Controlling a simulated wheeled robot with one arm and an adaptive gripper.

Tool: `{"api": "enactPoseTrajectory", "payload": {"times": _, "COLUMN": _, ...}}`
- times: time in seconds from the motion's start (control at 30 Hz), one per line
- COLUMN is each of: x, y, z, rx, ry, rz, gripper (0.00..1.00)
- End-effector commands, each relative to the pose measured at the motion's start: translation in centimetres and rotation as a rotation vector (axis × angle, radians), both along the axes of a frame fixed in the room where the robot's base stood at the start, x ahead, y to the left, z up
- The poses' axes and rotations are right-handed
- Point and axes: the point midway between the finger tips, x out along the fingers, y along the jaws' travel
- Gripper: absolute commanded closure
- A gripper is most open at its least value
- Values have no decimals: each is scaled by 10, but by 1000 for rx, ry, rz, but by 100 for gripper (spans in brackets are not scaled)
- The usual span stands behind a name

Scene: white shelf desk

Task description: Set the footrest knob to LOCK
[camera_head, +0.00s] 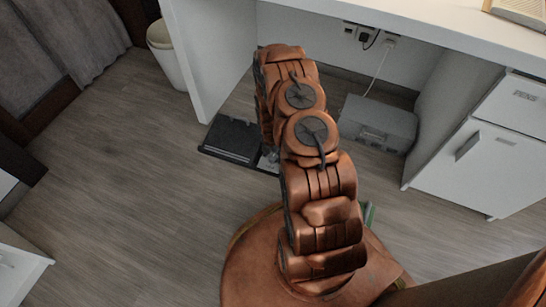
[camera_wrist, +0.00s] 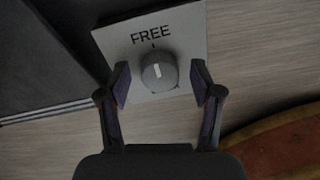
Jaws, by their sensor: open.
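In the wrist view a round grey knob (camera_wrist: 158,76) sits on a light grey plate (camera_wrist: 190,35). The word FREE is printed on the plate, with a short tick below it. The knob's white mark points up, roughly at that tick. No LOCK label shows. My gripper (camera_wrist: 160,82) is open, one finger on each side of the knob with gaps between. I cannot tell how far the fingertips are above the plate. The dark footrest (camera_wrist: 50,60) lies beside the plate; it also shows in the head view (camera_head: 231,138), where my arm hides the knob and gripper.
The white desk (camera_head: 210,60) stands over the footrest, with a drawer cabinet (camera_head: 480,165) at right. A grey box (camera_head: 378,122) with a cable lies under it. A white bin (camera_head: 168,58) stands at the back left. The wooden floor (camera_head: 130,190) at left is clear.

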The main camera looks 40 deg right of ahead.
Motion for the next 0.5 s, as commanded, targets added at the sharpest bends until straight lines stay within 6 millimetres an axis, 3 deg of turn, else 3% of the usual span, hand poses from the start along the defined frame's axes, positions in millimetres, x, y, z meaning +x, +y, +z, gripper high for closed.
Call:
{"api": "enactPoseTrajectory", "payload": {"times": 0.2, "x": 0, "y": 0, "z": 0, "rx": 0, "ry": 0, "rz": 0, "gripper": 35}}
{"api": "enactPoseTrajectory", "payload": {"times": 0.5, "x": 0, "y": 0, "z": 0, "rx": 0, "ry": 0, "rz": 0, "gripper": 65}}
